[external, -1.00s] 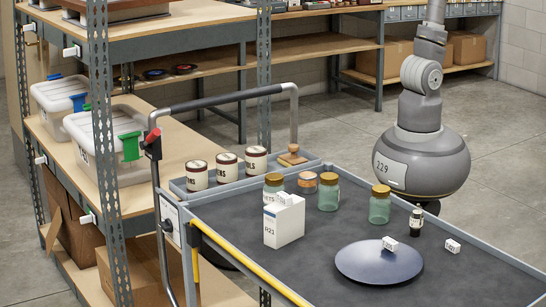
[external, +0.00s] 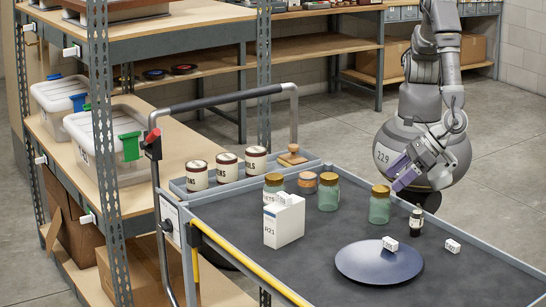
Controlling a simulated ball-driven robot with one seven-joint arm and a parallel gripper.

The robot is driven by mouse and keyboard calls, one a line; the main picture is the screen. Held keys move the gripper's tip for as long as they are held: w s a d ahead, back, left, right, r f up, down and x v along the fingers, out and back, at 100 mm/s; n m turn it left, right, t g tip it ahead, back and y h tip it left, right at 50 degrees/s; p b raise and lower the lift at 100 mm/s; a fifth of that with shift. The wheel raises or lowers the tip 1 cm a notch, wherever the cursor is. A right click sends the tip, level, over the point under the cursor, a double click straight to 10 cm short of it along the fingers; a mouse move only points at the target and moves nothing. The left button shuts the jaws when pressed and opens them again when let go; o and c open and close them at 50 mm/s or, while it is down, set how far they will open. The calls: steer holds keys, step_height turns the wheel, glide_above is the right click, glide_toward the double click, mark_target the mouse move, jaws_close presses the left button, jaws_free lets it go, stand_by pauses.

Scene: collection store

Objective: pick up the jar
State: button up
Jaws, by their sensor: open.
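Several jars stand upright on the dark cart top. Three are green glass with gold lids: a right jar (external: 379,206), a middle jar (external: 328,193) and a left jar (external: 273,186), partly hidden by a white box. A smaller orange-brown jar (external: 307,182) stands between the left and middle ones. I cannot tell which one the task means. My gripper (external: 400,174), with purple finger pads, is open and empty. It appears above and to the right of the right jar's lid, apart from it, at the cart's far edge.
A white box (external: 284,222) stands left on the cart (external: 330,245). A dark round plate (external: 362,262) bears a small white tag block (external: 390,243). A dark bottle (external: 416,221) stands near the right jar; another white block (external: 452,246) lies farther right. Labelled tins (external: 227,166) fill a side tray.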

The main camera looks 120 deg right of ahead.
mark_target(382, 188)
steer(key=b+x, duration=0.3)
steer(key=x, duration=0.5)
steer(key=shift+s+d, duration=0.2)
steer(key=shift+c, duration=0.4)
steer(key=c, duration=1.1)
